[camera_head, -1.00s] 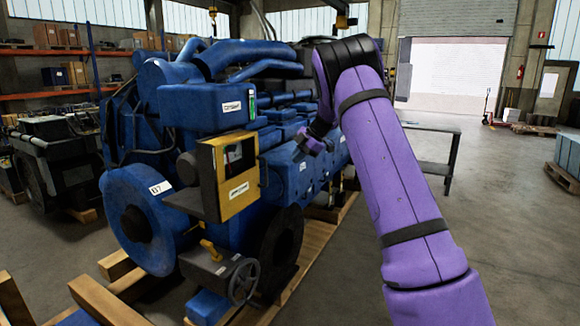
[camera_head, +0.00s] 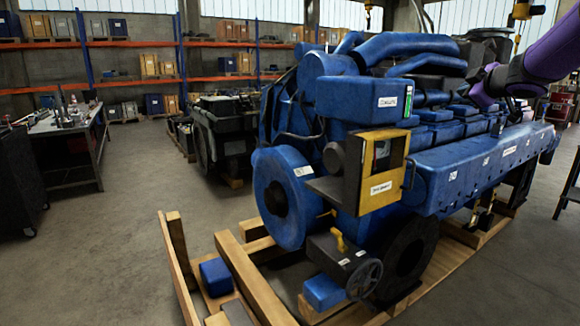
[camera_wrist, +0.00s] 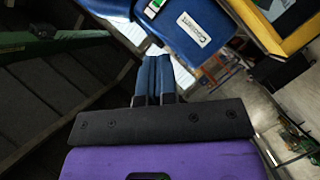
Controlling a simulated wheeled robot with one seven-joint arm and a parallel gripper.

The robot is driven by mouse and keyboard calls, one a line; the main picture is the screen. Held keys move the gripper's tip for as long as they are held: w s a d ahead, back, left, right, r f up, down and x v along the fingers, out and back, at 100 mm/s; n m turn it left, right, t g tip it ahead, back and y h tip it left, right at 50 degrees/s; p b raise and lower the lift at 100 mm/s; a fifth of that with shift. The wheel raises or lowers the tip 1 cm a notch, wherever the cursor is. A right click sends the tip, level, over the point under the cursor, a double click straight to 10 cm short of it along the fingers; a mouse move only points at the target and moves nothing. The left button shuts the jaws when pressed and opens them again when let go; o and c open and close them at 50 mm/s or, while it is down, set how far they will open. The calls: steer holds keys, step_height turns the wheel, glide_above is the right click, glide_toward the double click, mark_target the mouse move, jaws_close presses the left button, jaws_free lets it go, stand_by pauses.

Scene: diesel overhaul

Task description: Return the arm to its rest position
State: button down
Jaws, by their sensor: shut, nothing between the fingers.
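My purple arm enters the head view at the upper right and bends down in front of the far part of the blue engine (camera_head: 460,188). Its fingertips cannot be made out there. In the wrist view my gripper (camera_wrist: 155,62) has its two dark blue fingers together, with nothing between them. Beyond the fingertips is a blue box with a "Coolant" label (camera_wrist: 178,12); this box also shows on the engine in the head view (camera_head: 350,100). I cannot tell how far the fingertips are from it.
A yellow-framed panel (camera_head: 378,190) and a handwheel (camera_head: 364,279) stick out from the engine's near end. Wooden beams (camera_head: 250,285) lie under and before it. A workbench (camera_head: 62,128) stands at left. Open floor (camera_head: 110,235) lies between bench and engine.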

steer(key=s+a+r+m+h, duration=0.1)
steer(key=s+r+m+h, duration=0.3)
steer(key=s, duration=0.6)
steer(key=s+a+f+m+g+y, duration=0.1)
steer(key=s+a+f, duration=0.4)
steer(key=s, duration=0.6)
steer(key=s+a+f+m+g, duration=0.4)
steer(key=s+a+f+g, duration=0.1)
steer(key=s, duration=0.7)
steer(key=s+a+f+m+g+y, duration=0.1)
steer(key=s+a+f, duration=0.4)
steer(key=s, duration=0.6)
step_height(320, 180, down, 2)
steer(key=m+g, duration=0.1)
steer(key=g, duration=0.1)
steer(key=shift+s+m+g+y, duration=0.15)
steer(key=shift+m+g+y, duration=0.15)
